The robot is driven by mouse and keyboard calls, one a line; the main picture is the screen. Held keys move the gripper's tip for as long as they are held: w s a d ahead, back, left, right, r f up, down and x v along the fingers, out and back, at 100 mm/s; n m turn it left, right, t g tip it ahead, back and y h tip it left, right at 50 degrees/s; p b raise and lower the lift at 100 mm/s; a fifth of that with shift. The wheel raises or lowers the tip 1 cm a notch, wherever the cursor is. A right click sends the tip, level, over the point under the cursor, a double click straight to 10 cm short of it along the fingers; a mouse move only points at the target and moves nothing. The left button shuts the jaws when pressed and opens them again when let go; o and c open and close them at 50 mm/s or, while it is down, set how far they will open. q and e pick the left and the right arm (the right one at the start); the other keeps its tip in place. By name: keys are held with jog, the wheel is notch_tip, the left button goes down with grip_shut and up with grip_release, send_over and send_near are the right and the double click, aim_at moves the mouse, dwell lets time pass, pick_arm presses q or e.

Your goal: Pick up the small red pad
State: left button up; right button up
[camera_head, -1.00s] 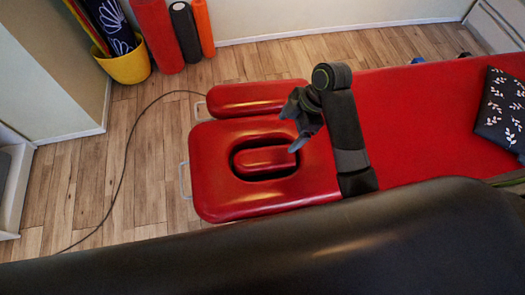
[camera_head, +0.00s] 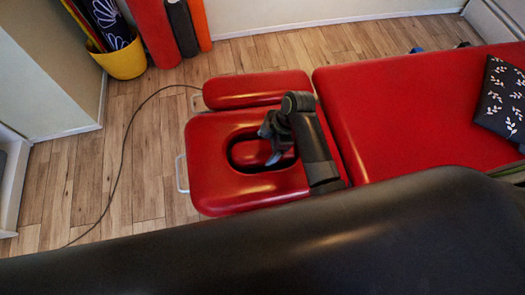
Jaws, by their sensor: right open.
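The small red pad (camera_head: 248,154) lies in the oval face opening of the red headrest (camera_head: 207,165) of the treatment table. Its left part shows; my right gripper and forearm cover its right part. My right gripper (camera_head: 268,145) is open and sits over the opening, with its fingers at the pad. I cannot tell whether the fingers touch the pad. My left gripper is not in view.
A red side cushion (camera_head: 255,91) lies beyond the headrest. The long red table top (camera_head: 400,110) stretches right, with a dark patterned cushion (camera_head: 500,105) on it. A cable (camera_head: 125,150) runs over the wooden floor. A yellow bucket (camera_head: 122,62) and rolls stand at the back left.

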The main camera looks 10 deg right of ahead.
aim_at(264, 149)
jog(key=shift+x, duration=1.9)
jog(key=shift+w, duration=0.1)
jog(key=c, duration=0.8)
